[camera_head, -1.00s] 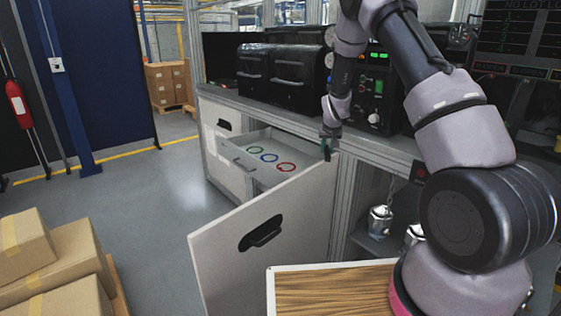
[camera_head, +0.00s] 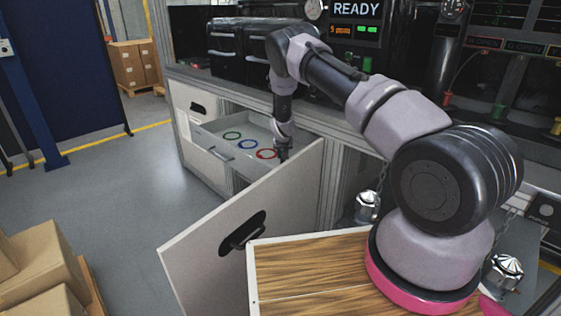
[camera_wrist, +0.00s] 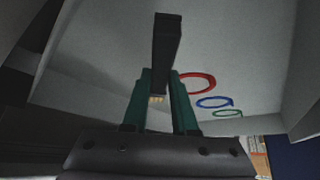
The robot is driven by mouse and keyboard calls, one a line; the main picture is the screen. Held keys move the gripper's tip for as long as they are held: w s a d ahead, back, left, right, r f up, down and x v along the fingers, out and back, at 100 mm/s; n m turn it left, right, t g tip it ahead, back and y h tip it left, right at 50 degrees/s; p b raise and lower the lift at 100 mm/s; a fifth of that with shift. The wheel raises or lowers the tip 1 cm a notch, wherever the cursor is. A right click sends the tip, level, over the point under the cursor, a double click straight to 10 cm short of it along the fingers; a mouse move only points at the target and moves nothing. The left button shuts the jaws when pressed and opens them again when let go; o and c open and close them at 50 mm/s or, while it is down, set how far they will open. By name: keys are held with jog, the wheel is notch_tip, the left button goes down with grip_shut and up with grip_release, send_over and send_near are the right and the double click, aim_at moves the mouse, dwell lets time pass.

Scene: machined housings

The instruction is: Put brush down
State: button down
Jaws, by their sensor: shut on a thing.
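My gripper (camera_wrist: 158,105) is shut on the brush (camera_wrist: 166,48), a dark block-like piece with a small patch of pale bristles low on it, between green fingers in the wrist view. In the head view my gripper (camera_head: 283,152) is at the right end of the open drawer (camera_head: 208,137), and the brush cannot be made out there. A red ring (camera_head: 266,154), a blue ring (camera_head: 247,144) and a green ring (camera_head: 232,135) lie in the drawer. In the wrist view the red ring (camera_wrist: 212,80) is just right of the brush. Whether the brush touches the drawer floor cannot be told.
An open cabinet door (camera_head: 215,245) with a dark handle stands in front of the drawer. Black cases (camera_head: 240,48) stand on the counter above. Cardboard boxes (camera_head: 48,262) are at lower left.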

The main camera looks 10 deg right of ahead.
jog(key=shift+f, duration=1.85)
jog(key=shift+f, duration=0.2)
jog(key=c, duration=0.7)
grip_release()
jog(key=shift+r, duration=0.1)
